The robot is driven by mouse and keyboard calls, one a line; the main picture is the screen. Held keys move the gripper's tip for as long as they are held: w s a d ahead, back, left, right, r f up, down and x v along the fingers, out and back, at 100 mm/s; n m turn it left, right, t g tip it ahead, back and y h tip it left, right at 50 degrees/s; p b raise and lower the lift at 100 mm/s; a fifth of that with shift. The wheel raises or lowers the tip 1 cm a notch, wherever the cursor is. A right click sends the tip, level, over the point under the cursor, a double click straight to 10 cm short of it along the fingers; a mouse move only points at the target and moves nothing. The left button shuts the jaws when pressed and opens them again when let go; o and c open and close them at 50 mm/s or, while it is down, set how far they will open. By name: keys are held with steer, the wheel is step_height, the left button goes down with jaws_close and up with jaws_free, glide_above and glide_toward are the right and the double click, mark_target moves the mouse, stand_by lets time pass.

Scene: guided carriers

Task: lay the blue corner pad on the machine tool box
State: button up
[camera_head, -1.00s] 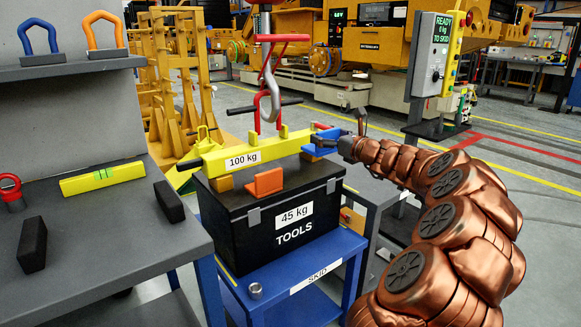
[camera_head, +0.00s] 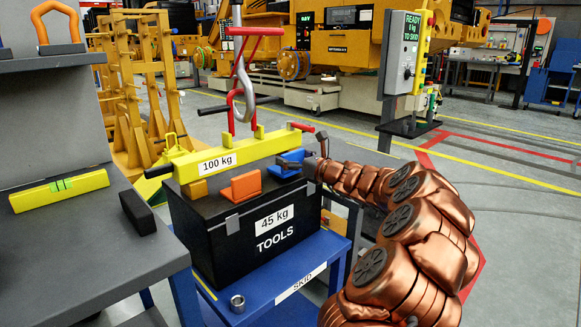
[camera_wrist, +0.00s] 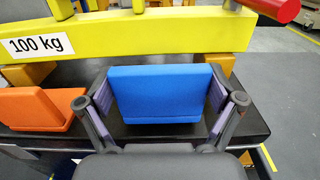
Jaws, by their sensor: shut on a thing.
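The blue corner pad (camera_wrist: 158,92) is between the two fingers of my gripper (camera_wrist: 163,108), which is shut on it. In the wrist view the pad is over the black lid's near edge; I cannot tell whether it touches the lid. In the head view the blue pad (camera_head: 289,162) is at the right part of the lid, right of an orange corner pad (camera_head: 241,186). The black machine tool box (camera_head: 213,239), labelled 45 kg and TOOLS, stands on a blue skid (camera_head: 333,254).
A yellow 100 kg beam (camera_head: 240,154) lies across the box top behind the pads, on orange blocks. A crane hook (camera_head: 241,95) hangs above it. A grey bench (camera_head: 75,245) with a yellow level (camera_head: 60,190) is at left. A metal ring (camera_head: 237,303) lies on the skid.

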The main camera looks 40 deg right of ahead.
steer(key=shift+f, duration=0.85)
steer(key=shift+r, duration=0.1)
steer(key=o, duration=0.9)
steer(key=s+p, duration=0.1)
steer(key=s, duration=0.5)
steer(key=s+p, duration=0.2)
steer(key=s, duration=0.4)
steer(key=shift+a, duration=0.2)
